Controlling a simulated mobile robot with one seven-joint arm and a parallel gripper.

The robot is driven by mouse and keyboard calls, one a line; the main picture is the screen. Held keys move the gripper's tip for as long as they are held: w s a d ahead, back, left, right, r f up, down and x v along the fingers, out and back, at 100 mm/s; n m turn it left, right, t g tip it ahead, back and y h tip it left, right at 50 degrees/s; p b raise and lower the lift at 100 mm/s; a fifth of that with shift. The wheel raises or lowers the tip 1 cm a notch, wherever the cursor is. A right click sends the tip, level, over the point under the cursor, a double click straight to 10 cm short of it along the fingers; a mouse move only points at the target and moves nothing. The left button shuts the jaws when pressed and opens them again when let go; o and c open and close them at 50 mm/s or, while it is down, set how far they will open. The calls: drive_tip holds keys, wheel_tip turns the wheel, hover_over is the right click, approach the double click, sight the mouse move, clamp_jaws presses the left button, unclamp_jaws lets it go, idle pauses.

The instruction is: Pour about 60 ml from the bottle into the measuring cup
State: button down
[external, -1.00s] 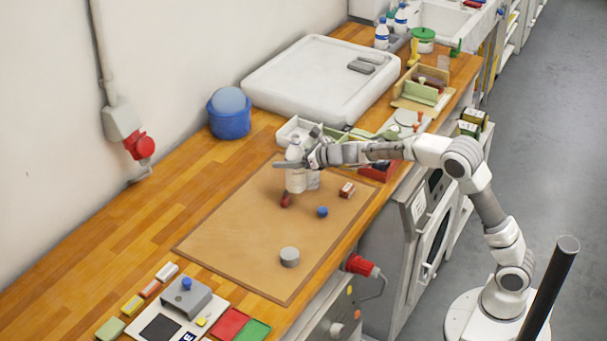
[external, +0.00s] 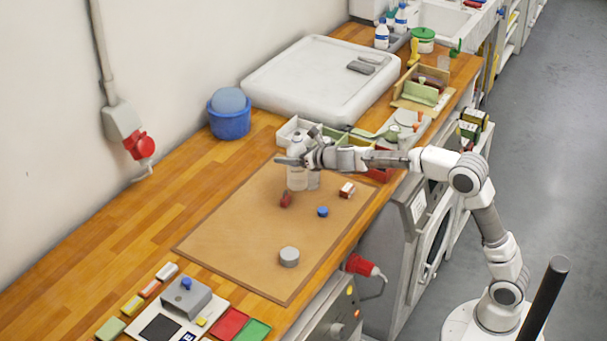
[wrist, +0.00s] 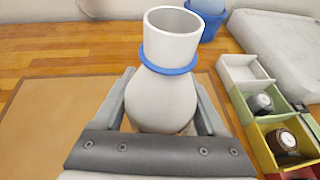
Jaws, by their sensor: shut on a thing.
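A white bottle (external: 297,178) with an open neck and a blue ring is upright over the far part of the brown mat (external: 235,235). In the wrist view the bottle (wrist: 162,100) stands between the fingers, its mouth open and uncapped. My gripper (external: 294,160) is shut on the bottle's body. I cannot tell whether its base touches the mat. A small translucent vessel (external: 314,181), perhaps the measuring cup, shows just right of the bottle, partly hidden by it. It is not visible in the wrist view.
A blue cap (external: 322,211), a dark red item (external: 286,200), a red-and-white block (external: 347,190) and a grey cylinder (external: 289,257) lie on the mat. Divided bins (wrist: 265,105) stand close to the right. A blue bucket (external: 229,122) is behind. The mat's near left is clear.

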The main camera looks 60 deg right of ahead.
sight(290, 171)
drive_tip(key=shift+r+p, duration=0.25)
drive_tip(key=shift+p, duration=0.5)
drive_tip(key=m+y+p, duration=0.1)
drive_tip(key=p, duration=0.2)
drive_tip(key=shift+d+r, duration=0.2)
wheel_tip(290, 171, down, 5)
drive_tip(key=m+y+p, duration=0.2)
drive_tip(key=p, duration=0.5)
drive_tip(key=m+y+p, duration=0.2)
drive_tip(key=m+p, duration=0.1)
drive_tip(key=p, duration=0.4)
drive_tip(key=shift+d+f+g+y, duration=0.15)
drive_tip(key=shift+g+y, duration=0.15)
drive_tip(key=shift+g, duration=0.1)
drive_tip(key=a+f+m+y+p, duration=0.1)
drive_tip(key=p, duration=0.2)
drive_tip(key=shift+f+m, duration=0.4)
drive_tip(key=shift+a+r+m+y+p, duration=0.1)
drive_tip(key=shift+r+m+y+p, duration=0.25)
drive_tip(key=shift+p, duration=0.6)
drive_tip(key=shift+a+m+y+p, duration=0.1)
drive_tip(key=shift+m+y+p, duration=0.15)
drive_tip(key=shift+p, duration=0.2)
drive_tip(key=shift+f+m+y+p, duration=0.1)
drive_tip(key=shift+m+y+p, duration=0.2)
drive_tip(key=shift+p, duration=0.05)
